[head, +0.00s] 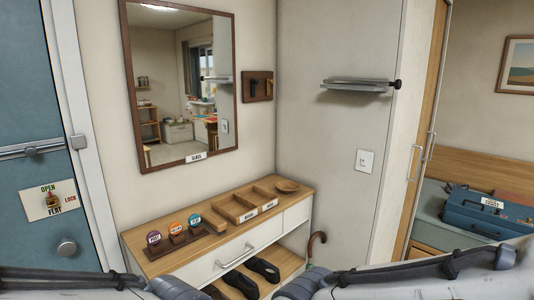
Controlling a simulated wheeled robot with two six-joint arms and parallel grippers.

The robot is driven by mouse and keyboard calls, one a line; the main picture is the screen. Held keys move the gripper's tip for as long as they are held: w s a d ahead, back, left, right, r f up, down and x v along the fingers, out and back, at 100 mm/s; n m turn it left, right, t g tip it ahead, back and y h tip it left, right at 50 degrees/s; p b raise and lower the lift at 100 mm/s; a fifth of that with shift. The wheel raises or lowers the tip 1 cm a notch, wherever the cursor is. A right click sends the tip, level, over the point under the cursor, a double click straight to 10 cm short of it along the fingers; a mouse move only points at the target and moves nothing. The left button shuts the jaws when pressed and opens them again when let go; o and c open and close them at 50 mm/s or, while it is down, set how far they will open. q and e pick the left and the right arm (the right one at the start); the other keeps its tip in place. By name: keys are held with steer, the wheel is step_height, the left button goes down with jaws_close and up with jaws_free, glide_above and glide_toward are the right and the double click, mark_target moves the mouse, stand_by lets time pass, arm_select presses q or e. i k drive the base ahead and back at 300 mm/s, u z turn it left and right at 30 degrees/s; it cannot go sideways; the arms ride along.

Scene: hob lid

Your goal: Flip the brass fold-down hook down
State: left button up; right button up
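A small dark wooden plaque (247,90) hangs on the wall just right of the mirror, near the corner. Two small hooks are mounted on it. The left hook (254,86) looks black. The right one, a brass-coloured hook (269,83), sits near the plaque's right edge. It is too small to tell clearly whether it is folded up or down. Parts of my arms show along the bottom edge, far below the plaque. Neither gripper's fingers are in view.
A framed mirror (180,85) is left of the plaque. A grey shelf (352,85) juts from the right wall. Space before the plaque looks clear.

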mark_target(268, 81)
steer(key=z, duration=0.1)
steer(key=i, duration=0.55)
steer(key=z, duration=0.8)
steer(key=i, duration=1.35)
steer(key=u, duration=2.1)
